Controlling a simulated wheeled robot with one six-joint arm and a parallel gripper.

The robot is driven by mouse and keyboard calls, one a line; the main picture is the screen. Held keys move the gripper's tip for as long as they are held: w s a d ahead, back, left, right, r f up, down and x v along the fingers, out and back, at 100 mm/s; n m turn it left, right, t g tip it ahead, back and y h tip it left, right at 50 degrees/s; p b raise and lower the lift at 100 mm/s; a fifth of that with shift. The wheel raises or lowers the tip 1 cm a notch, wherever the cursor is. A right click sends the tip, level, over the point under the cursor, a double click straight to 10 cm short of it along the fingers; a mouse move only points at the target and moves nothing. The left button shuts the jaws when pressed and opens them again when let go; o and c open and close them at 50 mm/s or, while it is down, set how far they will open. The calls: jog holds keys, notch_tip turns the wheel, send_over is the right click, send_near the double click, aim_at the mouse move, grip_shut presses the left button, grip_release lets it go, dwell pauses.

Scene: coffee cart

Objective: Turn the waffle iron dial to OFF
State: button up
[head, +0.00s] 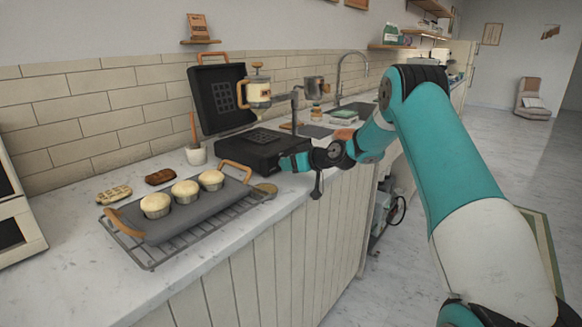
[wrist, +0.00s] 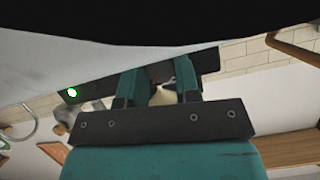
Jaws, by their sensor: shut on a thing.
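The black waffle iron (head: 247,150) stands on the counter with its gridded lid (head: 218,98) raised. My gripper (head: 284,163) is at the front right of its base, at the front face. In the wrist view my gripper (wrist: 158,76) has its two teal fingers closed around the dial (wrist: 160,73), a dark knob mostly hidden between them. A pale patch shows between the fingers. A green light (wrist: 72,92) glows on the iron's front panel. The dial's markings and setting cannot be read.
A muffin pan (head: 180,215) with three pale muffins sits on a wire rack (head: 150,262) at the front left. Two small waffle-like pieces lie behind it. A white pot (head: 196,155) with a utensil stands beside the iron. A sink and tap (head: 352,68) are farther back.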

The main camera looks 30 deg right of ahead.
jog(key=n+b, duration=0.1)
jog(key=b, duration=0.1)
jog(key=n+h+b, duration=0.1)
jog(key=b, duration=0.2)
jog(key=shift+a+f+t, duration=0.1)
jog(key=shift+f+t, duration=0.2)
jog(key=shift+f, duration=0.1)
jog(key=n+h+b, duration=0.1)
jog(key=b, duration=0.3)
jog(key=shift+n+t+b, duration=0.3)
jog(key=shift+b, duration=0.05)
jog(key=n+h+b, duration=0.1)
jog(key=b, duration=0.3)
jog(key=shift+r+n, duration=0.15)
jog(key=shift+n, duration=0.15)
jog(key=shift+r+n+t+h+b, duration=0.15)
jog(key=shift+n+t+h+b, duration=0.15)
jog(key=shift+t+b, duration=0.15)
jog(key=shift+r, duration=0.1)
jog(key=o, duration=0.9)
jog(key=shift+s, duration=0.1)
jog(key=shift+s, duration=0.1)
